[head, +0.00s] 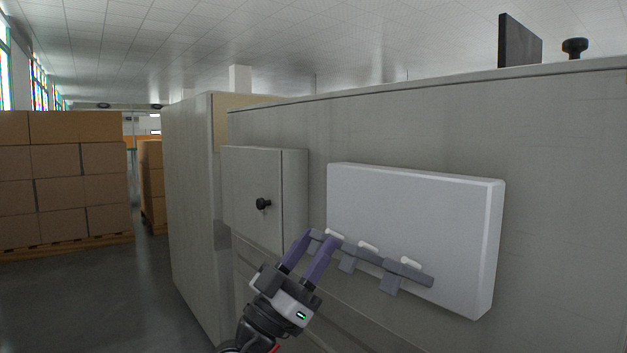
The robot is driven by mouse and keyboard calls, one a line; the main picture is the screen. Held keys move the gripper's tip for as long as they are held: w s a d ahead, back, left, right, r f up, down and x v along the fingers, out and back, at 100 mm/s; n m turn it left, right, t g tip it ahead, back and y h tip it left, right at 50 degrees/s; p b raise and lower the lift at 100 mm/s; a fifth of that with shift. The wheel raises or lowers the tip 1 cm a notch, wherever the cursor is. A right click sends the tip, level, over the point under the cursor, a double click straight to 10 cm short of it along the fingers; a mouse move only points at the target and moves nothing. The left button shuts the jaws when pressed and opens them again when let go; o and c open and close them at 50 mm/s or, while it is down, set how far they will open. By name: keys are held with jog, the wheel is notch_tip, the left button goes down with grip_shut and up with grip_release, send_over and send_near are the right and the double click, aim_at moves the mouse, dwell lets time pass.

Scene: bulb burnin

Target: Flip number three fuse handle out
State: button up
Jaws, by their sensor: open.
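A white box panel (415,220) is on the grey wall. Along its lower part runs a row of grey fuse holders (415,276) with small white pieces on top. The right fuse handle (410,263) and the middle fuse handle (368,247) are in plain view. The left one (334,235) is partly hidden by my gripper. No numbers can be read, so I cannot tell which is number three. My gripper (320,237) is open, its purple fingers at the left end of the row. I cannot tell whether they touch the left handle.
A grey cabinet (253,185) with a black knob (263,204) stands left of the panel. A dark plate (520,42) and a black knob (575,47) stand on top of the wall. Stacked cartons (65,180) are at the far left. The floor between is clear.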

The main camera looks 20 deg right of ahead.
aim_at(313, 246)
notch_tip(313, 246, up, 20)
jog(key=p, duration=0.5)
jog(key=shift+d+f, duration=0.1)
